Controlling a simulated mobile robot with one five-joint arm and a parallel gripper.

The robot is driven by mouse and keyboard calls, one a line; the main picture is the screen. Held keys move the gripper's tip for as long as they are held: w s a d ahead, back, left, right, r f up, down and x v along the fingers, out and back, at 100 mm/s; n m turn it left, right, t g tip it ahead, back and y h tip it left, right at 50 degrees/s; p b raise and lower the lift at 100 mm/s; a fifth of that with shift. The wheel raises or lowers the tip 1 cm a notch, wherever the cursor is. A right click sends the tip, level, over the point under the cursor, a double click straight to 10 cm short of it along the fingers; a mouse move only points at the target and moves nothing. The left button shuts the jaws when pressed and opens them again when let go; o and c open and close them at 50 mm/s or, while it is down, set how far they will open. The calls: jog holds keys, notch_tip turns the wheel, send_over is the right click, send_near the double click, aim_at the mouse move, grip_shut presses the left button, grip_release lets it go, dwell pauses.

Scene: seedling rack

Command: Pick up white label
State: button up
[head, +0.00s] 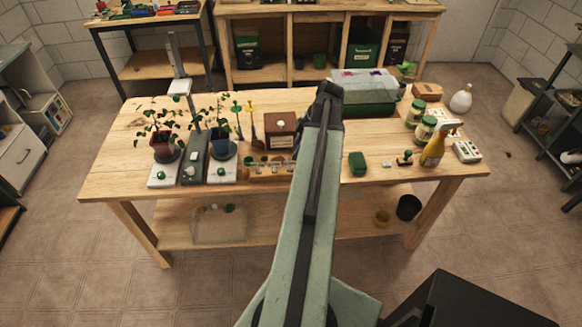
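A small pale piece (386,164) lies near the front edge of the wooden table (330,185), right of the middle. It may be the white label, but it is too small to tell. My gripper (328,90) is at the far end of my raised arm, in front of the green bin with a clear lid (372,90). It is seen from behind, dark and small, so its fingers and anything between them cannot be made out. The pale piece is to the right of my arm and nearer than the gripper.
A green block (358,163) and a small green-knobbed stamp-like thing (405,158) flank the pale piece. Potted plants (165,148), a wooden box (281,130) and a wooden rack (268,169) stand left.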

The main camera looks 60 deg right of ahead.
aim_at(290, 162)
jog(key=b+x, duration=0.3)
jog(key=x, duration=0.1)
jog(key=b+x, duration=0.2)
jog(key=x, duration=0.1)
jog(key=shift+d+f+b, duration=0.1)
jog(key=shift+d+b, duration=0.2)
jog(key=shift+d, duration=0.05)
jog(key=shift+r, duration=0.2)
grip_shut()
